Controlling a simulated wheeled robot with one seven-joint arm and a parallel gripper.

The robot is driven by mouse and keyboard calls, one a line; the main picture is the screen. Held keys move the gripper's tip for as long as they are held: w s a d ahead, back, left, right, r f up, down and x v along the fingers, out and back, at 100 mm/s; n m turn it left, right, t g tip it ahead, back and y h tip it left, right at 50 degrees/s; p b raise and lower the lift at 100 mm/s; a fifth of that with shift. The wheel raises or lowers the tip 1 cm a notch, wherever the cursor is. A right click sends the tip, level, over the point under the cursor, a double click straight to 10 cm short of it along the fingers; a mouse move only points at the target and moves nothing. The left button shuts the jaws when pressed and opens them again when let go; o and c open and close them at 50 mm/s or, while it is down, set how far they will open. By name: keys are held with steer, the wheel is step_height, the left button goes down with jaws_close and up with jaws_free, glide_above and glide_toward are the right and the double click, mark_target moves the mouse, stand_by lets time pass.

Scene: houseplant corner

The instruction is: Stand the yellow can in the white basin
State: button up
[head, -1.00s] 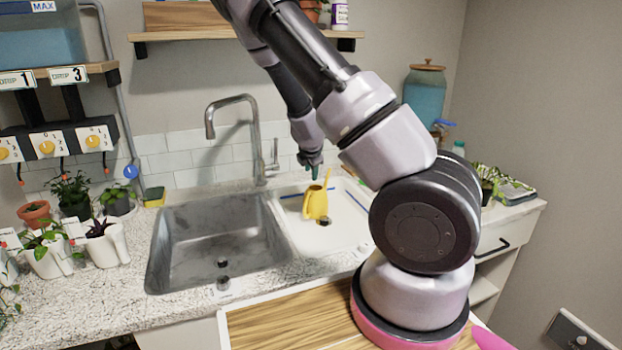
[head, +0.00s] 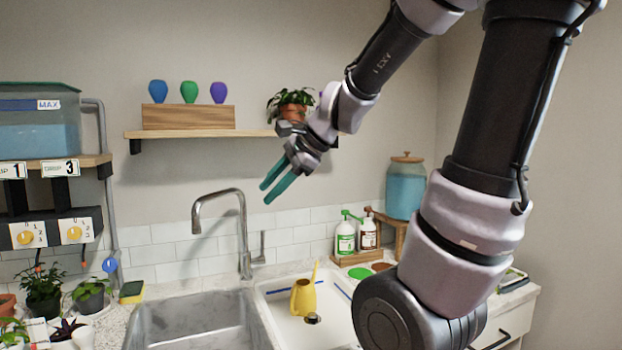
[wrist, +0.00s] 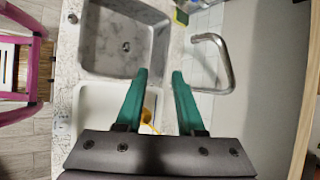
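The yellow can (head: 303,298) stands upright in the white basin (head: 277,311), beside the basin's drain, with its spout pointing up. In the wrist view a small part of the yellow can (wrist: 147,115) shows behind my gripper, and the white basin (wrist: 96,100) is partly covered by it. My gripper (head: 272,194) is raised in the air above and behind the can, in front of the wall. Its two green fingers are apart, with nothing between them, as the wrist view (wrist: 160,72) also shows. The can and the gripper are well apart.
A steel sink (head: 195,325) lies left of the basin, with a tall faucet (head: 243,230) behind. A wooden shelf (head: 190,134) with colored vases and a potted plant (head: 291,104) is near my gripper. Bottles (head: 345,238) and a blue jar (head: 404,187) stand at the right.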

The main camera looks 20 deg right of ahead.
steer(key=s+d+r+n+h, duration=0.1)
steer(key=s+d+n+h, duration=0.1)
steer(key=s+n, duration=0.3)
steer(key=s+d+r+n+t+h, duration=0.1)
steer(key=s+d+r+n+h, duration=0.1)
steer(key=s+n, duration=0.3)
steer(key=shift+s+d+n, duration=0.2)
steer(key=shift+d+n, duration=0.2)
steer(key=shift+n, duration=0.5)
steer(key=shift+r, duration=0.1)
